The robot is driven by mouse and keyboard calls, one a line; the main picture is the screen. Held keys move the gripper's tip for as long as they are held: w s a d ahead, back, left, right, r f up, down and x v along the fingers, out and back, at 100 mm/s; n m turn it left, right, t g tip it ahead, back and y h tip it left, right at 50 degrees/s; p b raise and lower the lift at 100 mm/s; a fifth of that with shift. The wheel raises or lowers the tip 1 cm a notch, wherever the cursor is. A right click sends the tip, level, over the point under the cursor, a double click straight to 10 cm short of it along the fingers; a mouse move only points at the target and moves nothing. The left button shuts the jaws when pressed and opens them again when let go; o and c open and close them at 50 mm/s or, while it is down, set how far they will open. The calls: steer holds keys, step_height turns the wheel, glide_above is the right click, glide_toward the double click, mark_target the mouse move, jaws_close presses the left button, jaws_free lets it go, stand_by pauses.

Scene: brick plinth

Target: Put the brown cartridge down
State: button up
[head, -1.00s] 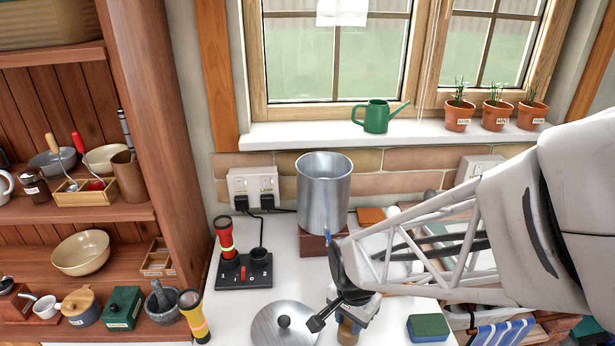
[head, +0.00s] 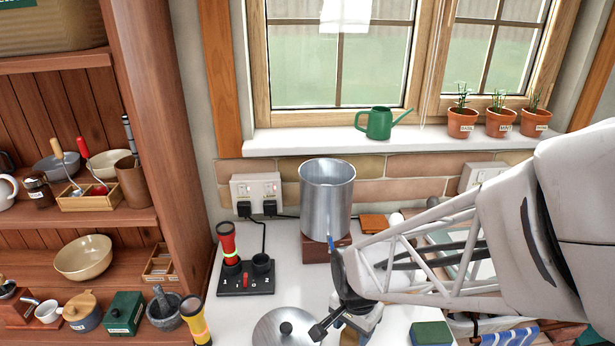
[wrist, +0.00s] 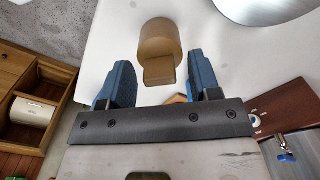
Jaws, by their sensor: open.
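The brown cartridge (wrist: 160,42) is on the white counter (wrist: 105,40) in the wrist view, a tan rounded piece with a squarish tab toward me. My gripper (wrist: 161,82) is open, with one blue-padded finger on each side of the cartridge's tab. White counter shows between the fingers and the cartridge, so neither finger appears to touch it. In the head view my gripper (head: 350,318) is low at the front of the counter, and the cartridge is mostly hidden there by my gripper and the frame's bottom edge.
A round metal lid (head: 285,328) lies close left of my gripper. A steel pot (head: 327,200) stands behind on a brown block (head: 318,249). A flashlight charger (head: 246,276) is to the left. A green-and-yellow sponge (head: 430,335) lies to the right.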

steer(key=shift+r, duration=0.15)
step_height(320, 180, up, 12)
stand_by(0.6)
stand_by(0.6)
steer(key=s+d+r+n+t, duration=0.2)
steer(key=s+d+r+n, duration=0.3)
steer(key=s+r+n, duration=0.2)
steer(key=shift+s+d+r+n+t, duration=0.2)
steer(key=shift+s+r+n+t, duration=0.15)
steer(key=shift+r+n, duration=0.6)
